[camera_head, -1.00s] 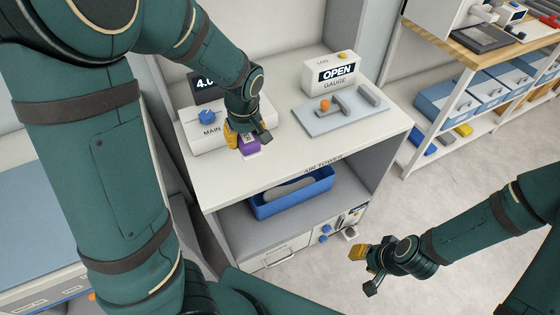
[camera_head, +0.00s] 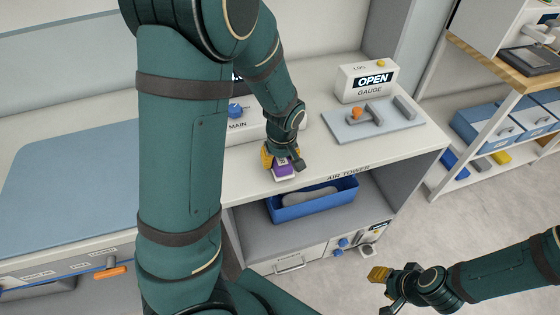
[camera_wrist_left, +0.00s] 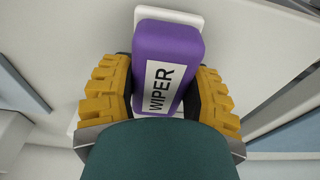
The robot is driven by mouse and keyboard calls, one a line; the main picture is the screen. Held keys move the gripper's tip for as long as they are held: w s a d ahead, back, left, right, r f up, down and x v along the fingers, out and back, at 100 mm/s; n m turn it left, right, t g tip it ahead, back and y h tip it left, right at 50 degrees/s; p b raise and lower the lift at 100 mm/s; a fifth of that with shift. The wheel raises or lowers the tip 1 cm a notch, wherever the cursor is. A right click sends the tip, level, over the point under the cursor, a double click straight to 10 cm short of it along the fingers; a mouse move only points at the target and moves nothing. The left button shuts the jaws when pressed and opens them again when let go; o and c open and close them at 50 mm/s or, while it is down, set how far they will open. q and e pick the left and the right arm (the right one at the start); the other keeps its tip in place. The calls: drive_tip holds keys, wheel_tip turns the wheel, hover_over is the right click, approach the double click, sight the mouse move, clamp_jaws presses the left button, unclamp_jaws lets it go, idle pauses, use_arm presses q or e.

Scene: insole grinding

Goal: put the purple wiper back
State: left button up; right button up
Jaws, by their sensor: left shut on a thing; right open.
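The purple wiper (camera_head: 285,170) with a white base is held in my left gripper (camera_head: 281,160) above the white top of the AIR TOWER cabinet (camera_head: 245,180). In the left wrist view the wiper (camera_wrist_left: 170,60) shows its WIPER label between the two yellow fingers, which press on its sides. How far the wiper is above the cabinet top is hard to tell. My right gripper (camera_head: 385,288) is open and empty over the floor at the lower right.
A gauge box (camera_head: 366,82) reading OPEN and a grey-blue plate (camera_head: 372,124) stand at the back right of the cabinet top. A blue bin (camera_head: 312,207) sits on the shelf below. A table with a blue mat (camera_head: 70,200) is at the left. Shelves (camera_head: 480,150) stand at the right.

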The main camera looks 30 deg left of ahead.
sight(282, 161)
use_arm(q)
drive_tip(key=shift+f, duration=0.25)
drive_tip(key=shift+f, duration=0.2)
drive_tip(key=o, duration=1.2)
drive_tip(key=shift+r, duration=0.1)
drive_tip(key=r+p, duration=0.1)
drive_tip(key=r, duration=0.2)
drive_tip(key=d+r+p, duration=0.1)
drive_tip(key=r+p, duration=0.1)
drive_tip(key=r, duration=0.2)
drive_tip(key=s+r+p, duration=0.1)
drive_tip(key=r, duration=0.3)
drive_tip(key=shift+d, duration=0.15)
drive_tip(key=shift+r+p, duration=0.35)
drive_tip(key=shift+r, duration=0.2)
